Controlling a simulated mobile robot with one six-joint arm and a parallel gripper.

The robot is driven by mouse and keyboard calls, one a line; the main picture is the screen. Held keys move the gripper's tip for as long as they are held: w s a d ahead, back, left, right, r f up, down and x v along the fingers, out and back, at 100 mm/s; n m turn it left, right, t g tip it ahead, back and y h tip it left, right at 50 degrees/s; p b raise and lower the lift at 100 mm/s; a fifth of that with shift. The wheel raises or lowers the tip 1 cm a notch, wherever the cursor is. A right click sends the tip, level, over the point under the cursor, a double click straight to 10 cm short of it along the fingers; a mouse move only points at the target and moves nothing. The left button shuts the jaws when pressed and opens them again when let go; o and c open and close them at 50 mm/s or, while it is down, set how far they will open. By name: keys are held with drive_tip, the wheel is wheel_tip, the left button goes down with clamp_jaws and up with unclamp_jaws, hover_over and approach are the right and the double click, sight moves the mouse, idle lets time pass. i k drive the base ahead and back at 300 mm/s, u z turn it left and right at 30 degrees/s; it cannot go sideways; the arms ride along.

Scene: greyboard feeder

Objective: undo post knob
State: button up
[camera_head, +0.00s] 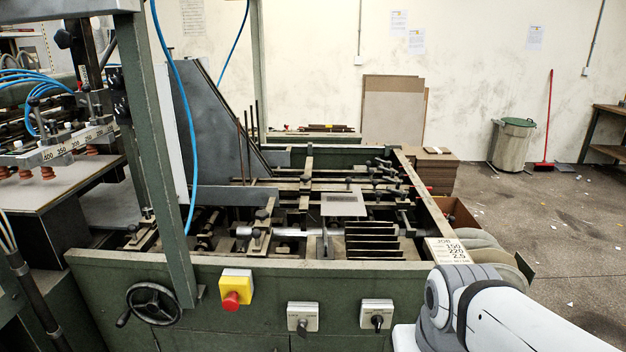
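The green greyboard feeder (385,273) stands in front of me, with rods, bars and posts in its open bed. Several small dark knobs sit on the clamps and posts, among them one at the left-centre of the bed (262,214) and a group at the back right (378,162). I cannot tell which of them is the post knob. A light plate (343,204) lies in the middle of the bed, near a row of dark upright slats (374,240). My white and grey arm enters at the lower right, outside the feeder's front wall. My gripper is not in view.
The front wall carries a handwheel (152,304), a red button on a yellow box (232,290) and two switches (302,317) (376,316). A job card (460,250) sits at the right corner. A green upright (160,150) and blue hose (178,90) stand at the left. Floor at right is open.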

sight(304, 178)
drive_tip(key=k, duration=1.3)
drive_tip(key=u, duration=0.65)
drive_tip(key=i, duration=2.4)
drive_tip(key=z, duration=0.6)
drive_tip(key=k, duration=0.8)
drive_tip(key=z, duration=0.15)
drive_tip(key=i, duration=0.85)
drive_tip(key=u, duration=0.05)
